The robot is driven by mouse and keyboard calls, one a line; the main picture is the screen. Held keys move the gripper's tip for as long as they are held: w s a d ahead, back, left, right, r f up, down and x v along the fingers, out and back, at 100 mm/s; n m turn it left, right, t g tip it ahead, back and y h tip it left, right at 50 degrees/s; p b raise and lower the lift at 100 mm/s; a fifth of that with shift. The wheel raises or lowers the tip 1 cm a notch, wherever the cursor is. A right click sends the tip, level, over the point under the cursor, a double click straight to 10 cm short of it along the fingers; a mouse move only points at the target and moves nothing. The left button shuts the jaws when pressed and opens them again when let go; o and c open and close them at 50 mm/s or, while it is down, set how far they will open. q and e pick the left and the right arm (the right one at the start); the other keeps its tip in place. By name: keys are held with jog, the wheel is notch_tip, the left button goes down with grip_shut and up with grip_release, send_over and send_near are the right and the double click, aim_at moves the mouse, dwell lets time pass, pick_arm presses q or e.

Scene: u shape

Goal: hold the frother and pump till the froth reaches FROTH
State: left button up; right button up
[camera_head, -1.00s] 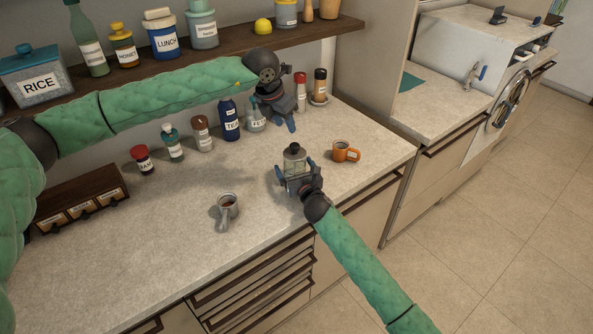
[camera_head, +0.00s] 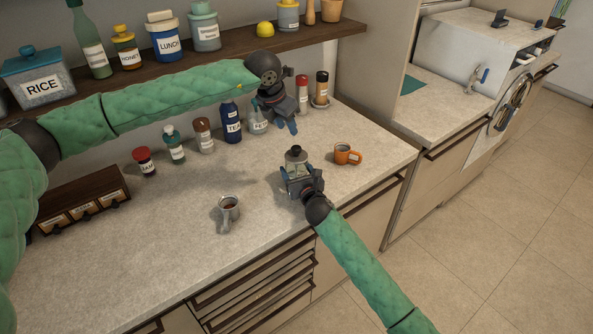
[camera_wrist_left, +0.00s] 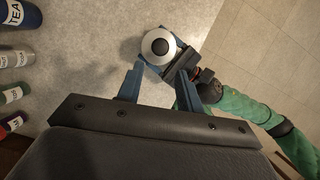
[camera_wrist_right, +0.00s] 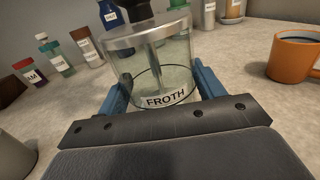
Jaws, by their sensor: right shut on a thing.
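The frother (camera_head: 296,158) is a clear glass jar with a metal lid and a black knob, standing upright on the counter. My right gripper (camera_head: 297,178) is shut on its sides from the front. In the right wrist view the frother (camera_wrist_right: 178,58) sits between the two blue fingers; its FROTH label (camera_wrist_right: 166,99) and a dark ring line show, with a rod inside. I cannot make out a froth level. My left gripper (camera_head: 283,122) is open and empty, above and behind the frother. In the left wrist view the black knob (camera_wrist_left: 161,46) lies beyond its spread fingers (camera_wrist_left: 160,75).
An orange mug (camera_head: 344,155) stands right of the frother, and a metal cup (camera_head: 229,208) stands front left. Several bottles, including the TEA bottle (camera_head: 231,125), line the back below a shelf (camera_head: 130,76). The counter (camera_head: 150,235) is clear at front left.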

aim_at(296, 147)
pick_arm(q)
jog(key=shift+o, duration=0.4)
jog(key=o, duration=0.3)
jog(key=shift+d+r, duration=0.1)
jog(key=w+d+r, duration=0.1)
jog(key=w+d, duration=0.1)
jog(key=d, duration=0.5)
jog(key=shift+w+a+f+n+g+y, duration=0.15)
jog(key=shift+a+f+n+g+y, duration=0.45)
jog(key=shift+f, duration=1.25)
jog(key=shift+w+a+f+n+g+y, duration=0.1)
jog(key=shift+a+f+n+g+y, duration=0.45)
jog(key=shift+f, duration=1.3)
jog(key=shift+w+a+f+n+g+y, duration=0.2)
jog(key=shift+a+f+n, duration=0.65)
jog(key=shift+f, duration=1)
jog(key=shift+a, duration=0.1)
jog(key=c, duration=1)
